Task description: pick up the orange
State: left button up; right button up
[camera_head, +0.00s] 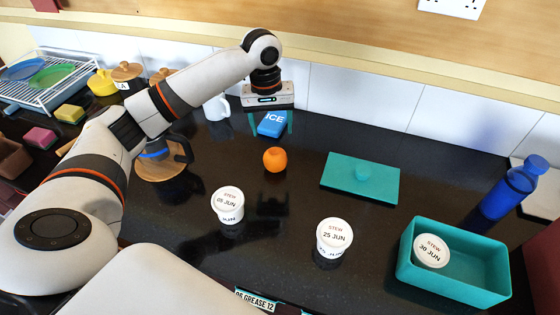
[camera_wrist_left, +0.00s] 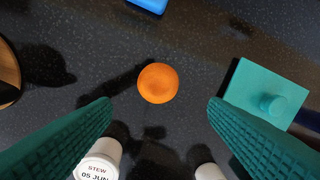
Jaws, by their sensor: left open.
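The orange (camera_head: 274,159) sits on the black speckled countertop, near the middle of the head view. In the left wrist view the orange (camera_wrist_left: 158,83) lies beyond and between the two green fingers, with space on both sides. My left gripper (camera_head: 268,128) is open and empty, pointing down above the counter, behind the orange in the head view. Its fingers also show in the left wrist view (camera_wrist_left: 160,108). My right gripper is not in view.
A blue ICE pack (camera_head: 272,123) is behind the orange. White stew tubs (camera_head: 228,205) (camera_head: 333,237) stand in front. A teal lid (camera_head: 360,179) lies right; a teal box (camera_head: 455,264) holds another tub. A blue bottle (camera_head: 513,188) stands far right.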

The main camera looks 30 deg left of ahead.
aim_at(274, 151)
pick_arm(q)
jog(key=shift+w+f, duration=0.25)
jog(key=shift+f, duration=0.2)
jog(key=f, duration=0.2)
jog(key=f+p, duration=0.1)
jog(key=f, duration=0.2)
jog(key=shift+s+d+f, duration=0.1)
jog(key=shift+d+f, duration=0.1)
jog(key=shift+f, duration=0.75)
notch_tip(274, 151, down, 4)
jog(key=shift+r+p, duration=0.2)
jog(key=shift+p, duration=0.55)
jog(key=shift+f, duration=0.5)
jog(key=shift+w+r, duration=0.1)
jog(key=shift+w, duration=0.1)
jog(key=c, duration=0.8)
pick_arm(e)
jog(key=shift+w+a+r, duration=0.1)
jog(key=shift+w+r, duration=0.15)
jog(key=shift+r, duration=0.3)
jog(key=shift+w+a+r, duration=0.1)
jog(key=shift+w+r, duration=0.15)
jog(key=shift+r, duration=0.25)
